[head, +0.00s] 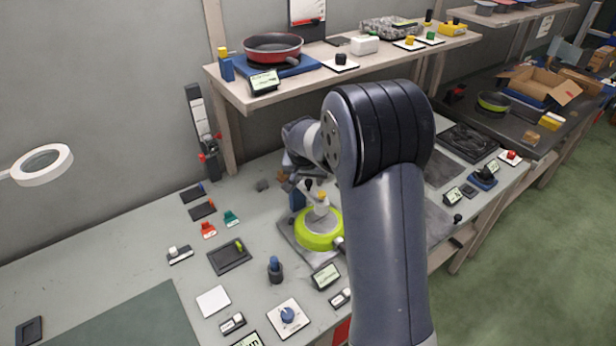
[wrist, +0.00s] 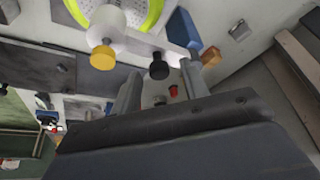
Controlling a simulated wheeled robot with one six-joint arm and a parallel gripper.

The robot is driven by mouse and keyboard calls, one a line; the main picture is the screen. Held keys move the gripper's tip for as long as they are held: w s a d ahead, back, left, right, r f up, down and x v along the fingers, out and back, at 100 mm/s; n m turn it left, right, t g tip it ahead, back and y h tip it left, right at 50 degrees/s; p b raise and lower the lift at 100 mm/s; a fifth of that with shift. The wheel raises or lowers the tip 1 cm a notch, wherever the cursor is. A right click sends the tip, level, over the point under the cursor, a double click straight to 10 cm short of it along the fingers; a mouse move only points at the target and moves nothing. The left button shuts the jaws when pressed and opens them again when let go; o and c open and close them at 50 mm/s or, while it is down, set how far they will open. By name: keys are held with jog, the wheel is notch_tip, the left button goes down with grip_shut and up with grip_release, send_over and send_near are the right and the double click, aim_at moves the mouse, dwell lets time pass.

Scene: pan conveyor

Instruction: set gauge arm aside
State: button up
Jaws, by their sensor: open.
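A lime-rimmed round pan (head: 318,232) sits on a grey plate on the bench in the head view, partly hidden by my arm. Its rim also shows at the top of the wrist view (wrist: 152,14). A white cylinder with a yellow knob (wrist: 103,57) stands over the pan. A pale bar (wrist: 140,42) with a black knob (wrist: 158,66), which looks like the gauge arm, reaches beside it. My gripper (wrist: 162,82) is open, its fingers on either side of the black knob in the picture. I cannot tell whether they touch it. In the head view my gripper (head: 296,172) is small and partly hidden.
A blue block (wrist: 184,30) and an orange block (wrist: 210,56) are close to the right finger. A dark tray (head: 230,256), a blue-topped peg (head: 275,268) and a small display (head: 326,276) stand near the pan. A shelf (head: 340,72) with a red pan overhangs behind. The bench's left is mostly clear.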

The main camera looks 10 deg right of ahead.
grip_shut()
dwell(0.5)
